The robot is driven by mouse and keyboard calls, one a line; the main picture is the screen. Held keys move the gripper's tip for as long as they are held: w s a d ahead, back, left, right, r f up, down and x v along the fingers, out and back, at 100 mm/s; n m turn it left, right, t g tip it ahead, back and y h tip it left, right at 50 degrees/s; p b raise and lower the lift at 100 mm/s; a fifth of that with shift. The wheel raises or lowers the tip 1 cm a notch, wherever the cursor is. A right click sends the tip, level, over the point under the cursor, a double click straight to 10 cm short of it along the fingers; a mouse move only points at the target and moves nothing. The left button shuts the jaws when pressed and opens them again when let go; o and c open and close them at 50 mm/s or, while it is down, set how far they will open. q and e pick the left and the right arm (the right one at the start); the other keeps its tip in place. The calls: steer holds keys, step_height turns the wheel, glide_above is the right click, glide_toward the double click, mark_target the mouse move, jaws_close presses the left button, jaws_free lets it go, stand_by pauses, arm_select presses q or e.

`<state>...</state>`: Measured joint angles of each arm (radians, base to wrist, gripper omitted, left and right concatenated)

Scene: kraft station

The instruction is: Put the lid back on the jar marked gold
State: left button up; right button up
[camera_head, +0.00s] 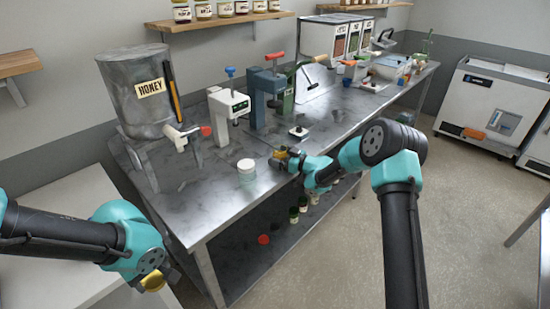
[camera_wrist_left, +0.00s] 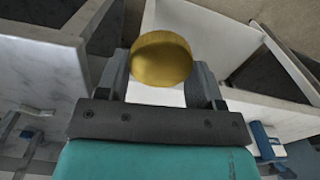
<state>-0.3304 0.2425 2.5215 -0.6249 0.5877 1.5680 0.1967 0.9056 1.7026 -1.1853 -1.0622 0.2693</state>
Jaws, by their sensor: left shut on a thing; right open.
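A round gold lid (camera_wrist_left: 161,58) is held between the fingers of my left gripper (camera_wrist_left: 160,85), as the left wrist view shows. In the head view the gold lid (camera_head: 153,282) shows at the lower left, in front of the metal table and below its top. My right gripper (camera_head: 287,158) is open over the table's front edge; a small yellowish patch shows at its fingers, too small to make out. A small whitish jar (camera_head: 246,170) stands upright on the table, left of my right gripper. No gold marking can be read on it.
A honey tank (camera_head: 135,95) with a spout stands at the table's left end. Several presses, including a white one (camera_head: 230,113), line the back. Jars stand on the lower shelf, near a red round thing (camera_head: 263,239). The table's front left is clear.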

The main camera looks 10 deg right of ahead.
steer(key=shift+c, duration=0.2)
stand_by(0.3)
steer(key=c, duration=1.2)
